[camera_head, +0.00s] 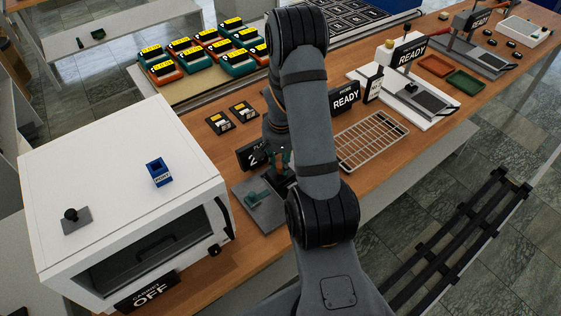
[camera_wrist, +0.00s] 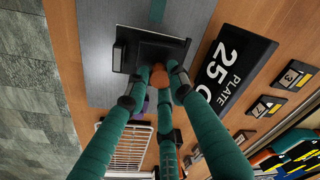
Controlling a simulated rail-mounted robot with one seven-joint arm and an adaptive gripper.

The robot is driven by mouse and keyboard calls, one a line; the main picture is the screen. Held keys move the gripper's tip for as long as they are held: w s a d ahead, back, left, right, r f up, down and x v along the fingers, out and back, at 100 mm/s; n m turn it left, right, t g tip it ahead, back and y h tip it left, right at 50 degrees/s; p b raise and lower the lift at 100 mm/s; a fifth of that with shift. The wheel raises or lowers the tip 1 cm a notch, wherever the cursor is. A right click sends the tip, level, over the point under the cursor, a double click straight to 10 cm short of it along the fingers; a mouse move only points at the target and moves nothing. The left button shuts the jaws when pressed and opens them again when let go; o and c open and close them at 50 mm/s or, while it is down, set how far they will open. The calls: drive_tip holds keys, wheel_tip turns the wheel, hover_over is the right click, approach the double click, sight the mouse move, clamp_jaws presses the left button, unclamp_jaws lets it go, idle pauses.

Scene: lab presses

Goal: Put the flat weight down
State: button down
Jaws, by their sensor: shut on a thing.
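The flat weight (camera_wrist: 150,48) is a dark flat block with an orange-brown knob, seen in the wrist view. My gripper (camera_wrist: 163,80) has green fingers closed around that knob. The weight is over a grey metal plate (camera_wrist: 95,50); I cannot tell whether it touches it. In the head view my gripper (camera_head: 281,157) is partly hidden behind my arm, above the right part of the grey plate (camera_head: 243,190). The weight is mostly hidden there.
A sign reading "PLATE 25 C" (camera_wrist: 232,62) stands beside the grey plate. A white cabinet (camera_head: 120,180) is at left, with a blue box (camera_head: 159,172) on top. A wire rack (camera_head: 371,141) lies to the right. Coloured trays (camera_head: 205,52) are behind.

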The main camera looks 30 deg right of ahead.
sight(281, 177)
drive_tip(key=c, duration=1.5)
unclamp_jaws()
drive_tip(key=r, duration=0.4)
drive_tip(key=s+r, duration=0.1)
drive_tip(key=r, duration=0.7)
drive_tip(key=shift+s+a, duration=0.2)
drive_tip(key=shift+a, duration=0.1)
